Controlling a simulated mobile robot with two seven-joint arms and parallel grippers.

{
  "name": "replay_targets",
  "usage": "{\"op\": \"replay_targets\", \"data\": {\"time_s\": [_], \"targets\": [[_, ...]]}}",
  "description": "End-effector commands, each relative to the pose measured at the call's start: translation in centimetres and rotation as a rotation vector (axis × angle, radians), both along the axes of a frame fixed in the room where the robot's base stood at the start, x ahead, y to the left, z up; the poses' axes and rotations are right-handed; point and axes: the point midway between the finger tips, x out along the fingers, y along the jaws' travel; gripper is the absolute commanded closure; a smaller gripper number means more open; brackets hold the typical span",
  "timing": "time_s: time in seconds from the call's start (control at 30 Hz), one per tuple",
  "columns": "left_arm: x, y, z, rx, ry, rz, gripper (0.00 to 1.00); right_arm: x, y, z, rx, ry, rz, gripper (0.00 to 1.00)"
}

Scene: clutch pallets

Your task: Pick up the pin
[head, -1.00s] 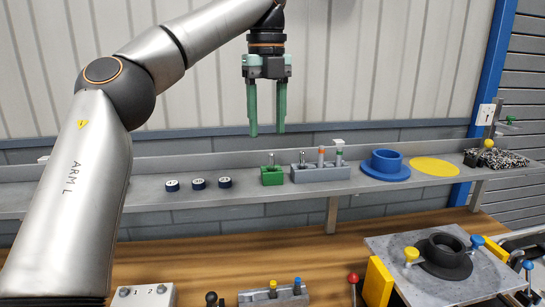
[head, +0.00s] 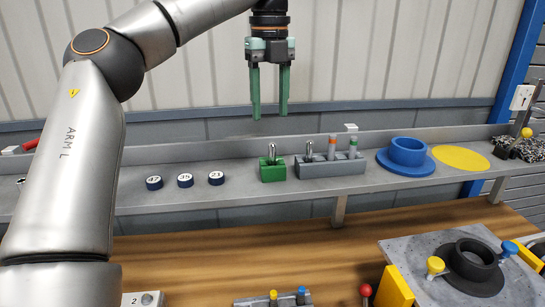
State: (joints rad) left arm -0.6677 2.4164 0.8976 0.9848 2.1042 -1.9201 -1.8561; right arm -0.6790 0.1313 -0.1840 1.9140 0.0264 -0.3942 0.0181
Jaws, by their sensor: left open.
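A silver pin (head: 271,153) stands upright in a small green block (head: 272,172) on the grey shelf. A similar silver pin (head: 309,151) stands in the longer grey block (head: 330,168) to its right. My left gripper (head: 270,112) has green fingers, pointing down. It is open and empty, and in the picture its tips are just above the pin in the green block, apart from it. My right gripper is not in view.
Numbered discs (head: 185,181) lie left of the green block. A blue flanged ring (head: 407,155) and a yellow disc (head: 460,158) are to the right on the shelf (head: 240,203). Below, a wooden bench (head: 210,260) bears a grey plate (head: 415,250) with a black ring.

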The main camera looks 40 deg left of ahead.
Motion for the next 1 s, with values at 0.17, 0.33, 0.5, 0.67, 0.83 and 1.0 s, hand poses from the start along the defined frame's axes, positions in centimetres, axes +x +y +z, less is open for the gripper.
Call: {"op": "replay_targets", "data": {"time_s": [0.17,0.33,0.5,0.67,0.83,1.0], "targets": [[0.0,0.0,-2.9,-0.002,0.003,0.0,0.46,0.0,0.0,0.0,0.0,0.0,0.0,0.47],[0.0,0.0,-4.1,-0.001,0.001,0.001,0.46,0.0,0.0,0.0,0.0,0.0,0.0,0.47],[0.3,0.0,-5.9,-0.002,0.004,0.001,0.46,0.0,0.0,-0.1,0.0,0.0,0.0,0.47],[0.7,0.1,-8.3,-0.001,0.003,0.0,0.46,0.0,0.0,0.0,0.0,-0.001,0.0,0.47],[0.7,0.1,-9.4,-0.001,0.0,0.002,0.46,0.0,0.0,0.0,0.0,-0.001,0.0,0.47],[0.7,0.1,-9.4,0.0,-0.001,0.002,0.46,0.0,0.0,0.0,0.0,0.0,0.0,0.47]]}}
